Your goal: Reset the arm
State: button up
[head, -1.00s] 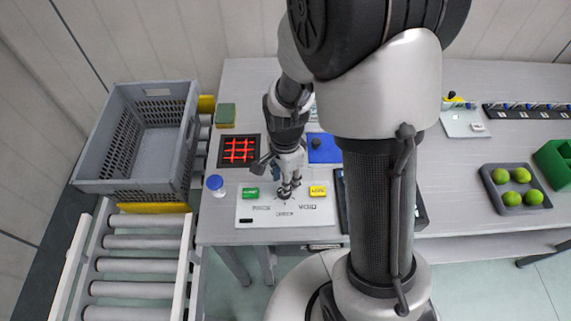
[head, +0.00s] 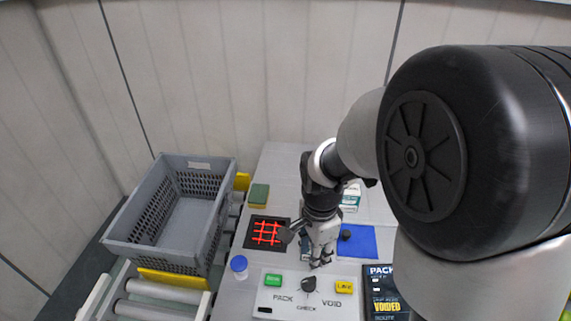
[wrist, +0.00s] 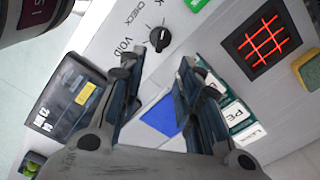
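My gripper (head: 318,264) is over the far edge of a white control panel (head: 330,303), just behind the black knob (head: 309,284). In the wrist view my gripper (wrist: 158,68) has its two fingers spread apart with nothing held between them. The knob also shows there (wrist: 160,38), clear of both fingertips. The panel is marked PACK, CHECK and VOID around the knob. It has a green button (head: 273,280) on the left and a yellow button (head: 344,286) on the right.
A dark screen (head: 386,303) reading PACK and VOIDED stands right of the panel. A red-lit grid (head: 267,232), blue mat (head: 362,241), blue-capped jar (head: 239,268) and green-yellow sponge (head: 258,195) lie around. A grey crate (head: 128,244) sits on the left conveyor.

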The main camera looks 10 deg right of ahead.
jog(key=shift+r, duration=0.1)
jog(key=s+r+n+t, duration=0.4)
jog(key=s+r+n, duration=1)
jog(key=r+n, duration=0.1)
jog(key=shift+s+a+r+n+t, duration=0.15)
jog(key=shift+s+a+n+t, duration=0.15)
jog(key=shift+s+n, duration=0.1)
